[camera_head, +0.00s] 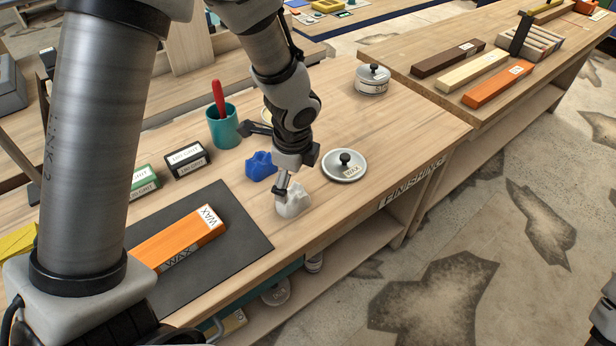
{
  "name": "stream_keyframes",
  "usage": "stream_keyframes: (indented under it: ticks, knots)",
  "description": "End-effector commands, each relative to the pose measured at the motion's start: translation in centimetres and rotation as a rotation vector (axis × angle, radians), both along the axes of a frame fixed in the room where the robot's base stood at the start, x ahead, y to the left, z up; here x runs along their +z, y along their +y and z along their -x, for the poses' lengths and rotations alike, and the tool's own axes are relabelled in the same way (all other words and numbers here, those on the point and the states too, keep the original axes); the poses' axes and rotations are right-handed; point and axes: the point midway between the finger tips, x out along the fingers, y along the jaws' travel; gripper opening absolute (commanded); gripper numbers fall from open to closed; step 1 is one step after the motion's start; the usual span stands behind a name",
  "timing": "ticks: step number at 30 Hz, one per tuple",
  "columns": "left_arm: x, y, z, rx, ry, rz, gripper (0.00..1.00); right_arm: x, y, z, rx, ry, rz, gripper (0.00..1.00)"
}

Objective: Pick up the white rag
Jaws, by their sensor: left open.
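The white rag (292,203) is a small crumpled heap on the wooden bench, near its front edge. My left gripper (281,190) points down right over the rag, its fingertips at the top of it. It is open. Whether the fingers touch the rag is hard to tell.
A blue rag (260,166) lies just behind the white one. A round lid (344,165) marked WAX is to the right. An orange bar (180,238) lies on a dark mat (243,262). A teal cup (223,128) and grit boxes (187,160) stand behind.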

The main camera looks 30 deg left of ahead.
Motion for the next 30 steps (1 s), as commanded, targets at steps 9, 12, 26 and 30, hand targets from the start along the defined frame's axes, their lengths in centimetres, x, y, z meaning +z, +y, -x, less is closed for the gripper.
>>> stream_keyframes:
  ticks: [9,12,26,30]
  knots:
    - [-5.6,0.6,-0.1,0.002,0.003,0.003,1.0,-3.3,0.0,0.0,-0.001,0.0,0.0,0.4]
    - [-7.1,0.9,-0.2,0.002,0.003,0.003,1.0,-4.1,0.0,0.0,0.0,0.0,0.0,0.4]
    - [-7.5,0.9,-0.3,0.004,0.002,0.003,0.48,-4.0,0.0,0.0,0.0,0.0,0.0,0.4]
    - [-7.5,0.9,-0.3,0.004,0.003,0.003,0.47,-4.0,0.0,0.0,0.0,0.0,0.0,0.4]
